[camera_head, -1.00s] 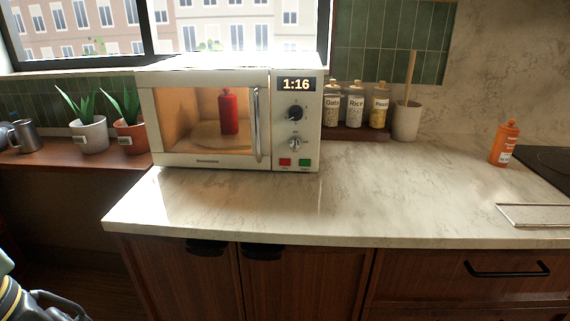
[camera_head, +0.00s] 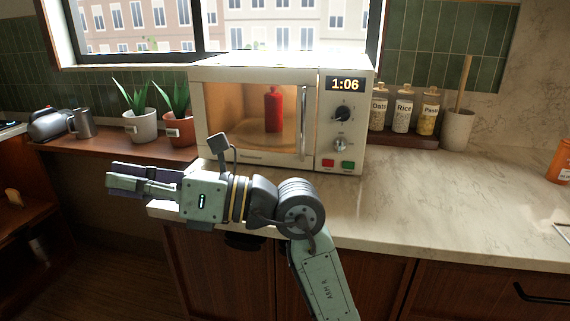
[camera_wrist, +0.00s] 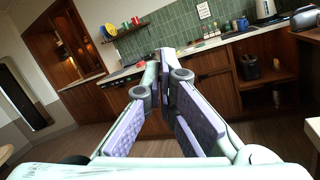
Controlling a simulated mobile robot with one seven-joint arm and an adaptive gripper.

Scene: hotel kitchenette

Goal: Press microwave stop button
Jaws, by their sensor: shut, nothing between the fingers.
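The cream microwave (camera_head: 212,150) stands on the counter under the window in the head view, door shut and lit inside. A red bottle (camera_head: 274,110) is visible through its glass. Its display (camera_head: 345,85) reads 1:06. Below the two knobs are a red button (camera_head: 328,163) at left and a green button (camera_head: 348,164) at right; the labels are too small to read. My gripper (camera_head: 112,178) is shut and empty, left of and in front of the microwave, pointing left away from the buttons. In the wrist view its fingers (camera_wrist: 162,62) meet at the tips; the microwave is not identifiable there.
Labelled jars (camera_head: 403,110) and a utensil pot (camera_head: 457,130) are right of the microwave. The marble counter (camera_head: 430,195) in front is mostly clear.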

